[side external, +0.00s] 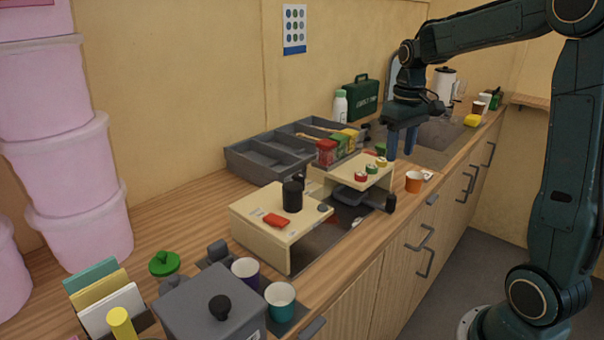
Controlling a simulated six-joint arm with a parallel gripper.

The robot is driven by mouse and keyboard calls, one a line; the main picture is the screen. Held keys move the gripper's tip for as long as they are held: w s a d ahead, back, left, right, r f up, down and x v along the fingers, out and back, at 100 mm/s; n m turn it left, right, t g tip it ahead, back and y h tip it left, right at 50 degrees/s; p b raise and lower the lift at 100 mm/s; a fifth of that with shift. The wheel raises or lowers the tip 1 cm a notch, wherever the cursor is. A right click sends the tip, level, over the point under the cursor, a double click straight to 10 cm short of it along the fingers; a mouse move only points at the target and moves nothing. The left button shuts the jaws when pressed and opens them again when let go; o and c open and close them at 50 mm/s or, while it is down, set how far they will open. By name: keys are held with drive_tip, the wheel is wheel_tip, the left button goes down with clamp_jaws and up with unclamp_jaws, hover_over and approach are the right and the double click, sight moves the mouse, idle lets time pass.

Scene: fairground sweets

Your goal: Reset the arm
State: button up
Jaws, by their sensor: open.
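My arm reaches in from the right over the wooden counter (185,205). My gripper (402,147) points down with its two blue fingers apart and nothing visible between them. It hangs near the sink end of the counter, just behind and right of a small cream raised stand (345,172) that bears several small round red and green pieces. An orange cup (414,182) is on the counter below and right of the gripper. The exact height of the fingertips above the counter is hard to tell.
A second cream stand (252,222) bears a black canister (292,196) and a red piece (277,220). A grey divided tray (246,164), green case (361,98) and white bottle (340,106) line the wall. A grey box (190,302) and cups (280,301) stand in front.

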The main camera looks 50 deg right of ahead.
drive_tip(key=s+a+r+n+t, duration=0.2)
drive_tip(key=s+a+t, duration=0.3)
drive_tip(key=s+a, duration=1)
drive_tip(key=a+n, duration=0.1)
drive_tip(key=a, duration=0.2)
drive_tip(key=shift+s+a+r, duration=0.25)
drive_tip(key=shift+a, duration=0.1)
